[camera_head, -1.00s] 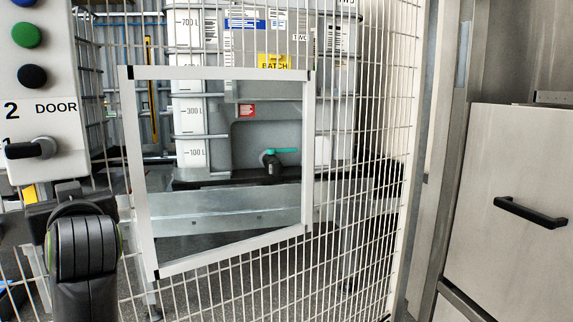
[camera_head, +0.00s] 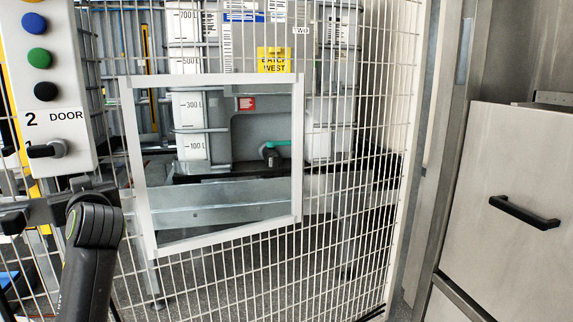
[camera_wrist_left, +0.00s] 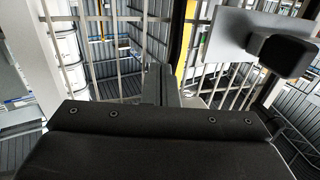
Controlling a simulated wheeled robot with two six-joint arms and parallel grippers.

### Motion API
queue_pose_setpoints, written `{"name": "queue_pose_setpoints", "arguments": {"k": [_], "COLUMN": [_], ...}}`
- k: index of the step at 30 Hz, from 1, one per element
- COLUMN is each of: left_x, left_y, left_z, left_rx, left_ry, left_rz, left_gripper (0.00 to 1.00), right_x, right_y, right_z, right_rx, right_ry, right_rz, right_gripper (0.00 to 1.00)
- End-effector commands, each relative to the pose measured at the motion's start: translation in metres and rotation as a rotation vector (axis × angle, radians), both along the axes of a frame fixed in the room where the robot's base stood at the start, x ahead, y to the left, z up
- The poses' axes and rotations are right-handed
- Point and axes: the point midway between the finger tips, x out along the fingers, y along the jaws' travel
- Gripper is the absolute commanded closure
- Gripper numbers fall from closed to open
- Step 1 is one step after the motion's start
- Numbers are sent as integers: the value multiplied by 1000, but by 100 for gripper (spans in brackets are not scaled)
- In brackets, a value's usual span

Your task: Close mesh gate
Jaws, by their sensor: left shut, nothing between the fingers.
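The mesh gate (camera_head: 350,235) is a pale wire grid filling the middle of the head view, with a white-framed rectangular window (camera_head: 215,238) in it. It stands at a slant, its right side by the post. My left gripper shows in the wrist view (camera_wrist_left: 160,85), shut and empty, its fingers pointing at mesh bars. A black knob (camera_wrist_left: 280,54) on a grey plate (camera_wrist_left: 228,32) sits right of the fingers. I cannot tell whether the gripper touches the gate.
A liquid tank (camera_head: 194,125) is behind the mesh. A steel cabinet (camera_head: 520,160) with a black handle stands at right.

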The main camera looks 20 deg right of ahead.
Motion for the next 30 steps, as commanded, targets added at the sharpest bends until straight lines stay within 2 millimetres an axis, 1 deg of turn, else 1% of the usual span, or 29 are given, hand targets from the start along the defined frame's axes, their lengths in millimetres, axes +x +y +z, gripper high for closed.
{"name": "queue_pose_setpoints", "arguments": {"k": [10,12,19,30], "left_x": [2,5,29,69], "left_y": [0,1,5,11], "left_z": [0,1,1,1], "left_rx": [0,0,2,2], "left_ry": [0,0,2,1], "left_rz": [0,0,1,2], "left_gripper": [100,100,100,100], "right_x": [0,0,0,0], "right_y": [0,0,0,0], "right_z": [1,2,9,13], "right_rx": [0,0,0,0], "right_ry": [0,0,0,0], "right_rz": [0,0,0,0], "right_gripper": [64,64,64,64]}}
